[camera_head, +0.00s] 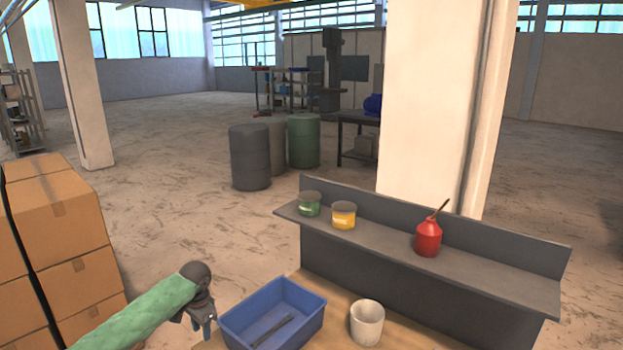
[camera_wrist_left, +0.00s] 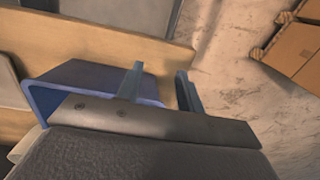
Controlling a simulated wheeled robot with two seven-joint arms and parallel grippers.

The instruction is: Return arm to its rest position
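My left arm, in a green sleeve, comes in from the lower left of the head view. Its gripper (camera_head: 207,325) points down just left of the blue bin (camera_head: 318,306), by the table's left edge. In the left wrist view the two fingers (camera_wrist_left: 160,88) stand apart with nothing between them. The blue bin (camera_wrist_left: 75,75) shows beside and behind the fingers there. I cannot tell whether a finger touches the bin's wall. My right arm and gripper are in neither view.
A dark tool (camera_head: 272,331) lies in the bin. A pale cup (camera_head: 367,323) stands to its right on the wooden table. A grey shelf (camera_head: 385,235) behind holds a green can (camera_head: 309,204), a yellow can (camera_head: 343,216) and a red oiler (camera_head: 429,238). Cardboard boxes (camera_head: 60,220) are stacked left.

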